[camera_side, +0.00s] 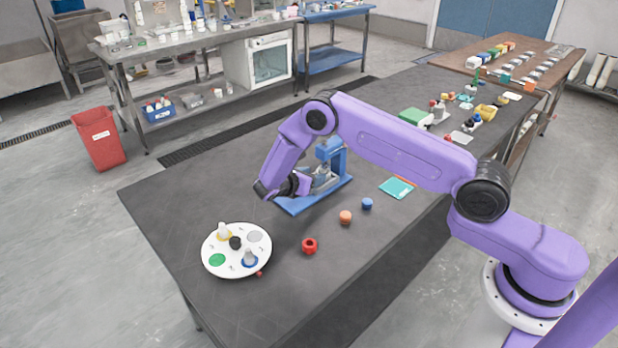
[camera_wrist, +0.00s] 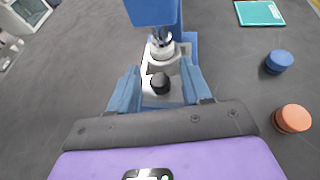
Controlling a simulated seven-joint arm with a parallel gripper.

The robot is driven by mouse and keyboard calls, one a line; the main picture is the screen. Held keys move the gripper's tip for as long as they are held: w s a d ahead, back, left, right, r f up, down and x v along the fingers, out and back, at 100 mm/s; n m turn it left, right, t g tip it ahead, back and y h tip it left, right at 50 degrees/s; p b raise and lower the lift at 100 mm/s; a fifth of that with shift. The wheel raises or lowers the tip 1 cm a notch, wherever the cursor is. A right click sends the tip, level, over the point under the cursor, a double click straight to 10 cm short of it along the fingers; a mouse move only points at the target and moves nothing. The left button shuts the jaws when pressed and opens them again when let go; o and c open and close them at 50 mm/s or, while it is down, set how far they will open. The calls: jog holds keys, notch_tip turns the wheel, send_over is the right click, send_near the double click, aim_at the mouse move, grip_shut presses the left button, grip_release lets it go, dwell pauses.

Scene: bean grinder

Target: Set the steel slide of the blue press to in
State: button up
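The blue press (camera_side: 331,150) stands on its blue base near the middle of the dark table, partly hidden behind my arm and gripper. Its blue head shows in the wrist view (camera_wrist: 152,12). The steel slide (camera_wrist: 152,62) lies below the head and points toward my gripper, with a black knob (camera_wrist: 160,84) at its near end. My gripper (camera_wrist: 160,68) is open, one finger on each side of the slide and knob, with visible gaps. In the side view my gripper (camera_side: 297,186) is low at the front of the press.
A white round tray (camera_side: 212,262) with small parts stands at the front left. A red piece (camera_side: 309,245), an orange piece (camera_side: 345,216) and a blue piece (camera_side: 367,203) stand right of the press. A teal card (camera_side: 397,188) lies beyond. The table's left part is clear.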

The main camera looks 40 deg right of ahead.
jog(key=shift+a, duration=0.1)
jog(key=v, duration=1.7)
jog(key=shift+r, duration=0.2)
jog(key=shift+a, duration=0.15)
jog(key=s+r+m+y, duration=0.3)
jog(key=s+r+y, duration=0.45)
jog(key=s, duration=0.65)
jog(key=s+d+r+m+y, duration=0.1)
jog(key=s+d+y, duration=0.1)
jog(key=s, duration=0.6)
jog(key=s+d+r+m+g+y, duration=0.1)
jog(key=s+d+r+m+y, duration=0.1)
jog(key=s, duration=0.6)
jog(key=s+d+r+m+g+y, duration=0.1)
jog(key=s+d+y, duration=0.1)
jog(key=s, duration=0.6)
jog(key=shift+s+d+r+m, duration=0.2)
jog(key=shift+d+r+m, duration=0.15)
jog(key=shift+d, duration=0.2)
